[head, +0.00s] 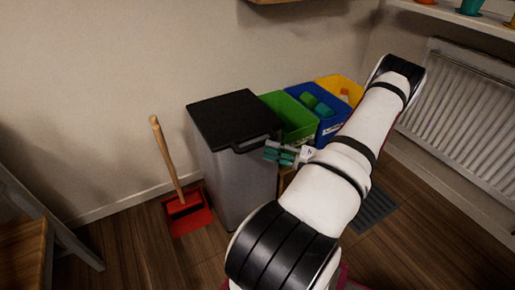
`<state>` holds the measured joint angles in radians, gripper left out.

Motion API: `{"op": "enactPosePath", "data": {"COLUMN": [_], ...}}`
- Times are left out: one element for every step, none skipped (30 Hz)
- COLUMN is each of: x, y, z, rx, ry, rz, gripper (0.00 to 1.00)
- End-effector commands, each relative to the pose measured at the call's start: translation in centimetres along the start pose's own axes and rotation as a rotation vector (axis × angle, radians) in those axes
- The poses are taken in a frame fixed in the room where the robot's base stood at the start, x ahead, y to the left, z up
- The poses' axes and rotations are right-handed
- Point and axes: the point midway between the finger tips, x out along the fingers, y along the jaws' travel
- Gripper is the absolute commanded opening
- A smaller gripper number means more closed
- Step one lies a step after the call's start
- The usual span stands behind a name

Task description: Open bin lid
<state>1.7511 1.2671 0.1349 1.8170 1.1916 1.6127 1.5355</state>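The grey bin (238,180) stands against the wall, left of centre in the head view. Its flat black lid (234,113) looks shut. A dark handle bar (257,144) sticks out at the lid's front right edge. My gripper (277,153), with teal fingers, is at the right end of this handle, close in front of the bin's right side. I cannot tell whether it touches the handle or whether the fingers are closed.
Open green (291,118), blue (319,112) and yellow (341,90) containers stand right of the bin, behind my arm. A wooden-handled red dustpan (187,210) is left of it. A radiator (462,110) lines the right wall.

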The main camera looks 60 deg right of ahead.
Motion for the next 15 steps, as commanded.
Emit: {"op": "enactPosePath", "data": {"x": [1.0,1.5,2.1,2.5,3.0,3.5,3.8,4.1,4.4,4.6,4.7,4.9,5.0,5.0,5.1], "y": [-0.1,-0.1,-0.1,-0.1,-0.1,-0.1,-0.1,-0.1,-0.1,-0.1,-0.1,-0.1,-0.1,-0.1,0.0], "z": [0.0,0.0,-0.1,-0.1,0.0,0.0,0.0,0.0,0.0,0.0,0.0,0.0,0.0,0.0,0.0], "rx": [-0.001,-0.001,0.0,0.0,-0.001,-0.001,-0.001,0.0,0.0,0.0,0.0,0.0,0.0,0.0,0.0], "ry": [0.002,0.002,0.001,0.002,0.002,0.001,0.001,0.001,0.001,0.001,0.001,0.001,0.001,0.0,0.0], "rz": [0.001,0.001,0.001,0.001,0.0,0.0,0.001,0.001,0.0,0.0,-0.001,-0.001,-0.001,-0.001,-0.001], "gripper": [0.38,0.38,0.38,0.38,0.38,0.38,0.38,0.38,0.38,0.38,0.38,0.38,0.38,0.38,0.38]}}
